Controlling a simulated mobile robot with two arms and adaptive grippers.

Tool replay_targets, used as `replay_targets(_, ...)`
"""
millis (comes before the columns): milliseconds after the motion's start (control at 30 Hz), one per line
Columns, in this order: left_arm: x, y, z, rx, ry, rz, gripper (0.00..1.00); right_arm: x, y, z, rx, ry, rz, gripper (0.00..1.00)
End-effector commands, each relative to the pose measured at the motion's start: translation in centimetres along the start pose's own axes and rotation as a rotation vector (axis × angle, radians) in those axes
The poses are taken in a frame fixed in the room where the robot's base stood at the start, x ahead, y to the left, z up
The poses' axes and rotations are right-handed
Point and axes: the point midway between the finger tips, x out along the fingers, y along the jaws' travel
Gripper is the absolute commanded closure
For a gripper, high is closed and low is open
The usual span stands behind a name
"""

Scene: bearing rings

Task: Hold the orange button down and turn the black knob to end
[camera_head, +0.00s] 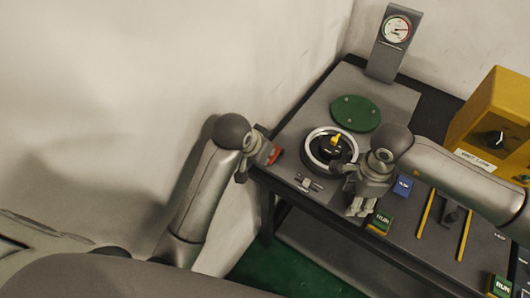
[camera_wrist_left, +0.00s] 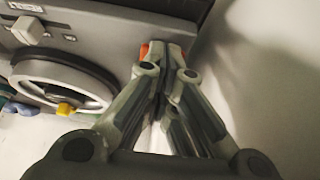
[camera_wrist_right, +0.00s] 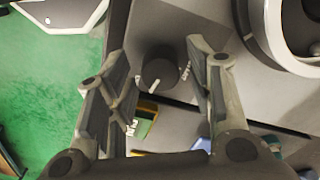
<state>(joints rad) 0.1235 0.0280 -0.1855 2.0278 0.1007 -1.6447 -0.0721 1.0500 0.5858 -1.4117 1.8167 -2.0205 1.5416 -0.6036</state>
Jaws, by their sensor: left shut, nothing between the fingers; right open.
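The orange button (camera_head: 274,156) is at the left end of the bench. My left gripper (camera_head: 262,150) is shut and empty, its tips at the button. In the left wrist view the tips (camera_wrist_left: 165,47) cover most of the orange button (camera_wrist_left: 144,51); I cannot tell how far it is pressed. My right gripper (camera_head: 361,206) is open, pointing down over the bench's front side. In the right wrist view the black knob (camera_wrist_right: 158,72) lies between the open fingers (camera_wrist_right: 153,65), apparently beyond them. Its white mark points lower left. The gripper hides this knob in the head view.
A ring housing with a yellow-topped black centre (camera_head: 312,150), a green disc (camera_head: 356,113) and a gauge (camera_head: 397,29) stand behind. A yellow box (camera_head: 500,105) with another black knob (camera_head: 494,139) is at right. Blue (camera_head: 403,186) and green (camera_head: 381,221) blocks lie near the right gripper.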

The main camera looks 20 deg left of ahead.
Motion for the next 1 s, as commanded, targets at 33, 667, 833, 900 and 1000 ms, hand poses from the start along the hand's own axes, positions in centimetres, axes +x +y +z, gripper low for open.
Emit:
replay_targets(33, 0.03, 0.01, 0.03, 0.0, -0.001, 0.0, 1.0, -0.03, -0.05, -0.03, -0.055, 0.001, -0.001, 0.52)
replay_targets(667, 0.03, 0.01, 0.03, 0.0, -0.001, 0.0, 1.0, -0.03, -0.04, -0.03, -0.755, 0.001, -0.001, 0.52)
replay_targets(833, 0.03, 0.01, 0.03, 0.0, -0.001, 0.0, 1.0, -0.02, -0.03, -0.01, -0.794, 0.0, -0.001, 0.52)
replay_targets(900, 0.03, 0.01, 0.03, 0.0, -0.001, 0.0, 1.0, -0.02, -0.03, -0.01, -0.793, 0.0, -0.001, 0.52)
replay_targets(1000, 0.03, 0.01, 0.03, 0.0, -0.001, 0.0, 1.0, -0.01, -0.02, -0.01, -0.792, 0.0, 0.0, 0.58)
